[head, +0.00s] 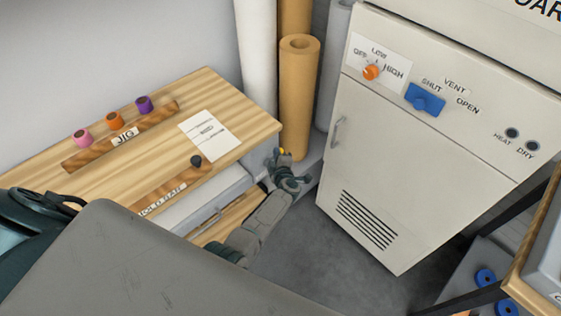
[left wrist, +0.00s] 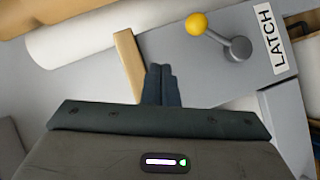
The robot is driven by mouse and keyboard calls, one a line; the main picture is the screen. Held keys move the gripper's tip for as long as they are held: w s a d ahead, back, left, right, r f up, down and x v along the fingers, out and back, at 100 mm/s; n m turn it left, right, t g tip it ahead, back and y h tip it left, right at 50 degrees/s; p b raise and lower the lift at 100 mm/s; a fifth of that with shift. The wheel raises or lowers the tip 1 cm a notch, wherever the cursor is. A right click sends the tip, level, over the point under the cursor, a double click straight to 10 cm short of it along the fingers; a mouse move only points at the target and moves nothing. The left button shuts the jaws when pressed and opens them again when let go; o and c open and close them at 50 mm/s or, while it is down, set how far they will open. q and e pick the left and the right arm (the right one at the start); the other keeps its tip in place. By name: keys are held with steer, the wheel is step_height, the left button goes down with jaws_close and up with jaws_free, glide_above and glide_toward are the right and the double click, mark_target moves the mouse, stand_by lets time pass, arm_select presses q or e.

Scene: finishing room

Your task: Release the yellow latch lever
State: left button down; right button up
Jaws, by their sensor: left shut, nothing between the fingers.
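The yellow latch lever (left wrist: 196,24) shows in the left wrist view as a yellow ball on a short grey arm with a round grey pivot. A LATCH label (left wrist: 271,38) is beside the pivot on a grey surface. In the head view the lever's yellow knob (head: 283,151) is a small spot just by my left gripper (head: 285,166), beside the bench's right end. My left gripper is shut and empty. In the left wrist view its fingertips (left wrist: 160,72) are together, below and left of the yellow ball, apart from it in the picture. My right gripper is not in view.
A wooden bench (head: 232,95) holds a jig rack (head: 84,158) with coloured pegs and a paper sheet (head: 209,135). Tall rolls (head: 298,100) stand behind my left gripper. A white cabinet (head: 420,150) with knobs is to the right. Grey floor between is clear.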

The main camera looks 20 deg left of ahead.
arm_select(q)
steer(key=s+d+r, duration=0.3)
steer(key=s+d, duration=0.2)
steer(key=shift+d, duration=0.2)
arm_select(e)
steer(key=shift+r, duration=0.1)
arm_select(q)
steer(key=shift+r, duration=0.1)
